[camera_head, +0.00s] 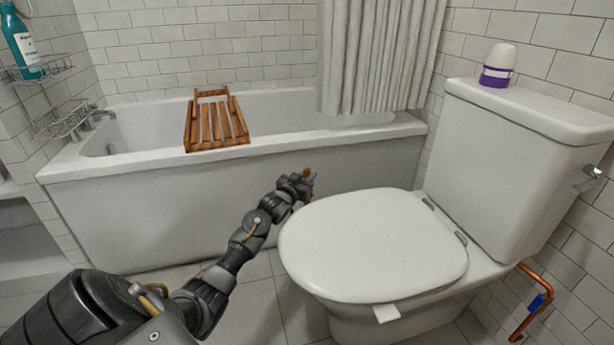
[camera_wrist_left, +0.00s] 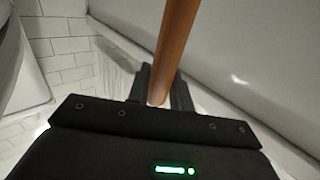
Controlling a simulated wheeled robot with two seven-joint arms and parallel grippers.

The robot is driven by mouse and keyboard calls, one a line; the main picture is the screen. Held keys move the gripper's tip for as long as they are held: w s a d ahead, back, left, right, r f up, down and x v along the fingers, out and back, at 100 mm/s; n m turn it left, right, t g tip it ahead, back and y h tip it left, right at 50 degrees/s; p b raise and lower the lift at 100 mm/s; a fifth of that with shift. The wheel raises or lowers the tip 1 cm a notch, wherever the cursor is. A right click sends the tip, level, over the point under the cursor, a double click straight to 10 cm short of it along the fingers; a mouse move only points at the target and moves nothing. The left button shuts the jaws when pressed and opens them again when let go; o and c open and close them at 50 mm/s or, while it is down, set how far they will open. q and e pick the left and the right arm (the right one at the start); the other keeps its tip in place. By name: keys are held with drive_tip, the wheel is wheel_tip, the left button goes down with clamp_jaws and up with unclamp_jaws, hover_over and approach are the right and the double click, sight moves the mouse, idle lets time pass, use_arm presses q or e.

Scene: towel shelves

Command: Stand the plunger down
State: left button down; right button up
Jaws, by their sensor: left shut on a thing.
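The plunger shows as a brown wooden handle (camera_wrist_left: 178,40) in the left wrist view, running up from between my fingers to the top edge. My left gripper (camera_wrist_left: 160,88) is shut on this handle. In the head view my left gripper (camera_head: 303,184) is between the bathtub and the toilet, with a short brown handle tip (camera_head: 307,172) sticking up at it. The plunger's cup is hidden in both views, so I cannot tell whether it touches the floor. My right gripper is not in view.
The white toilet (camera_head: 375,245) with closed lid stands close on the right. The bathtub (camera_head: 150,215) runs behind the gripper, with a wooden rack (camera_head: 215,125) across its rim. A purple and white container (camera_head: 497,65) sits on the cistern. Some tiled floor (camera_head: 250,305) is free left of the toilet.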

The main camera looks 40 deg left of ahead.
use_arm(q)
drive_tip(key=c, duration=1.3)
unclamp_jaws()
drive_tip(key=shift+o, duration=0.7)
drive_tip(key=shift+f, duration=0.1)
